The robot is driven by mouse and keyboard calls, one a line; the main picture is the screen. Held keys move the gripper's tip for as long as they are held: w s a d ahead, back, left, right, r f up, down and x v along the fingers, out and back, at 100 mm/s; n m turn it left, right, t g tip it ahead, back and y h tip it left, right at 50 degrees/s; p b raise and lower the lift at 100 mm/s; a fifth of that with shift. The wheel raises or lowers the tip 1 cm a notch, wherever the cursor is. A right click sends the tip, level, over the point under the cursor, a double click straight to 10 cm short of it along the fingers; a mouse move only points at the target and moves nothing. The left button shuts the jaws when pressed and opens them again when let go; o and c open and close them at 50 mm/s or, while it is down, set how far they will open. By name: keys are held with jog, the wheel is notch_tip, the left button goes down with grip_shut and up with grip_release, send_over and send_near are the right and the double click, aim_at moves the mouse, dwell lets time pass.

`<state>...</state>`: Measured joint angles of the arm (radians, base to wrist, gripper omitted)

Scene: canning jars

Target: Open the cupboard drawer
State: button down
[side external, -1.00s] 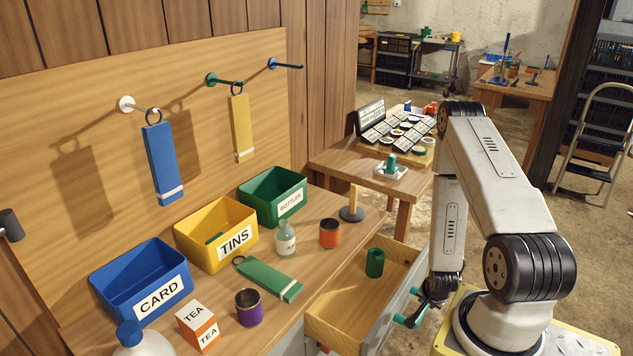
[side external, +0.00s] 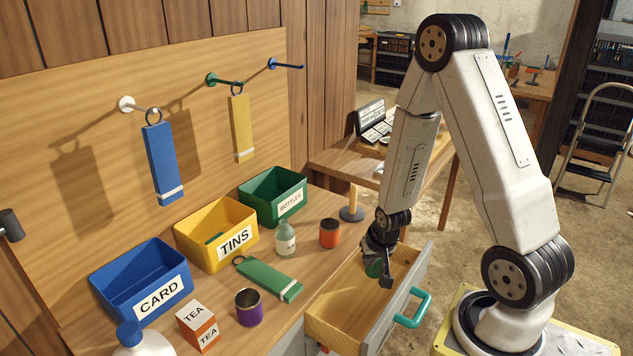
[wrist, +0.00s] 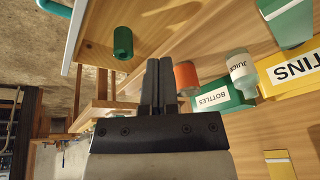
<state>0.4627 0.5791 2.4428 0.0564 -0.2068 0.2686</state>
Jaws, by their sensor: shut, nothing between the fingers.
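The cupboard drawer (side external: 340,323) stands pulled out from the counter, its wooden inside showing. Its grey front carries a teal handle (side external: 414,308), which also shows at the top left of the wrist view (wrist: 55,8). A green cylinder (wrist: 122,42) stands inside the drawer; in the side view my gripper partly hides it. My gripper (side external: 385,282) is shut and empty, apart from the handle, and appears over the drawer. Its closed fingers (wrist: 158,68) also show in the wrist view.
On the counter are an orange tin (side external: 330,234), a glass bottle (side external: 285,240), a purple tin (side external: 248,308), a green tag (side external: 268,279) and a wooden peg (side external: 352,203). Blue (side external: 120,305), yellow (side external: 195,255) and green (side external: 255,208) bins stand behind.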

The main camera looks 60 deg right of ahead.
jog(key=shift+w+a+r+n+g+y, duration=0.95)
jog(key=shift+a+r+n, duration=3.5)
jog(key=shift+a, duration=1.7)
jog(key=w+d+f+g, duration=0.1)
jog(key=d+f+g, duration=0.2)
jog(key=f, duration=0.5)
jog(key=w+d+f+g, duration=0.1)
jog(key=d+f+g, duration=0.2)
jog(key=f, duration=0.5)
jog(key=shift+w+f, duration=0.4)
jog(key=shift+d+f, duration=0.1)
jog(key=s+f, duration=0.7)
jog(key=f, duration=0.2)
jog(key=shift+s, duration=0.35)
